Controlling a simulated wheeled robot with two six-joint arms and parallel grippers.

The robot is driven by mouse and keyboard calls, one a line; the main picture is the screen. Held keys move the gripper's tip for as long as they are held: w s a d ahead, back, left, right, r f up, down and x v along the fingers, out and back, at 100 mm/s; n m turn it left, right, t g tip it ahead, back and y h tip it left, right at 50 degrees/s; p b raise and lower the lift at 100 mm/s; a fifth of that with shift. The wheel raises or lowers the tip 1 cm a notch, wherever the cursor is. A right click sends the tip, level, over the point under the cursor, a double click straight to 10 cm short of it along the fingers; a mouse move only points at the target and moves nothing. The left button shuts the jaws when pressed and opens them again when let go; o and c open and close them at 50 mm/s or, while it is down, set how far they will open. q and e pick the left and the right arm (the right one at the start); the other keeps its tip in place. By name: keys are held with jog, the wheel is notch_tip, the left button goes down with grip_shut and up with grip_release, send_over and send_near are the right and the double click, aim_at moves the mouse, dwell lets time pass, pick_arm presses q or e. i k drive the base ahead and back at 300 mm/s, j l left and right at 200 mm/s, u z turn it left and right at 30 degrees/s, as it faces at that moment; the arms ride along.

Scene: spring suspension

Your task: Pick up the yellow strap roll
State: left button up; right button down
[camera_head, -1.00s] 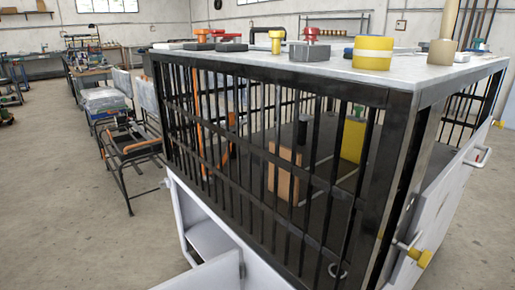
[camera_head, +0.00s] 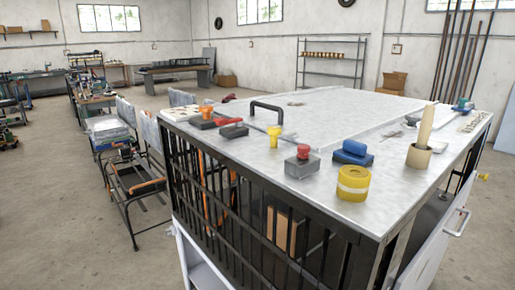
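The yellow strap roll (camera_head: 353,184) stands on the near part of the light grey tabletop (camera_head: 330,120), close to the front edge. Neither of my grippers shows in the head view.
A small yellow piece (camera_head: 275,136) and a black handle (camera_head: 267,108) are farther left. A barred cage (camera_head: 235,205) forms the table's underside.

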aim_at(353, 181)
jog(key=u, duration=0.9)
jog(key=z, duration=1.5)
